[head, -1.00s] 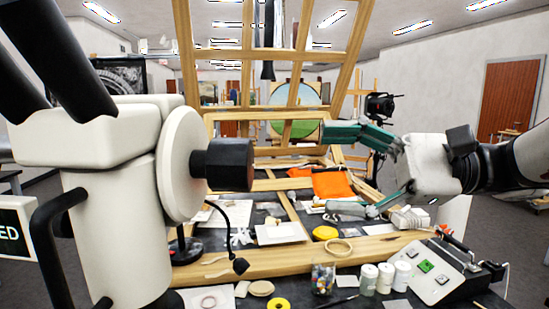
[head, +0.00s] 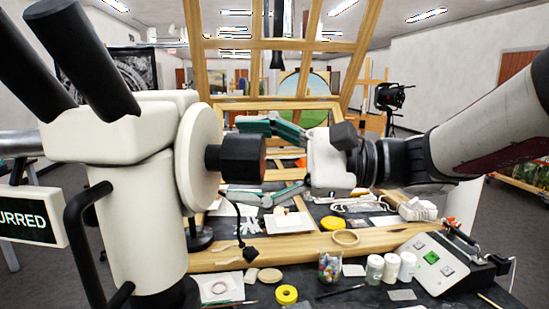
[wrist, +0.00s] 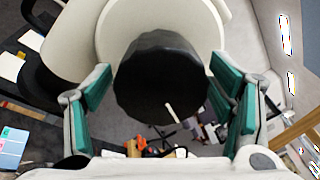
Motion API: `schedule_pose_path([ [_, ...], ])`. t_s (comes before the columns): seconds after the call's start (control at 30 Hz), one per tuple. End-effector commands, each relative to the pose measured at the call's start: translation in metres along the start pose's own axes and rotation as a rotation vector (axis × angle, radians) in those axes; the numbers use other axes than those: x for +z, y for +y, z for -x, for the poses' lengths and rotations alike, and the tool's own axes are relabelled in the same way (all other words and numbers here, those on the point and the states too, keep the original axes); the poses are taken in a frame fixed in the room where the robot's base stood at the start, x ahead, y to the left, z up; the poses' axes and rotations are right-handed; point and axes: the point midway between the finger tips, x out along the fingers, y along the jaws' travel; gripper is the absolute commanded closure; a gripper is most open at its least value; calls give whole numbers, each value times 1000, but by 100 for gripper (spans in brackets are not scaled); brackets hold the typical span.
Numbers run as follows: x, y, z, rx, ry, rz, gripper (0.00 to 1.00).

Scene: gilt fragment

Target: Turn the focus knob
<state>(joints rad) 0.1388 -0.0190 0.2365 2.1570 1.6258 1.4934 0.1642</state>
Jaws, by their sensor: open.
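The focus knob (head: 238,158) is a black faceted cylinder on the round cream side plate (head: 199,158) of a cream microscope (head: 135,205). My gripper (head: 234,160) is open, with its green-padded fingers pointing left at the knob. One finger is above the knob and the other is below it. In the wrist view the knob (wrist: 158,82) lies between the two open fingers, with a gap on each side. A pale mark shows on the knob's end face. A sign (head: 29,216) at the left edge shows "URRED"; its left part is cut off.
A wooden frame (head: 300,254) lies on the dark table behind and below the knob. Jars (head: 391,266), a yellow tape roll (head: 286,294) and a grey control box (head: 440,265) stand at the front right. The microscope's black eyepieces (head: 95,65) rise at upper left.

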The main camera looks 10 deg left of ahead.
Motion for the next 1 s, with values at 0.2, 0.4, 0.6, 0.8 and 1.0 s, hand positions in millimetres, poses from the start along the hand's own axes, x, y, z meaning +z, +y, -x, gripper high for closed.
schedule_pose_path([
  [0.2,0,0,0,0,0,0,26],
  [0.4,0,0,0,0,0,0,72],
  [0.6,0,0,0,1,0,-7,72],
  [0.8,3,0,0,1,1,-71,72],
  [1.0,5,1,0,4,3,-199,72],
])
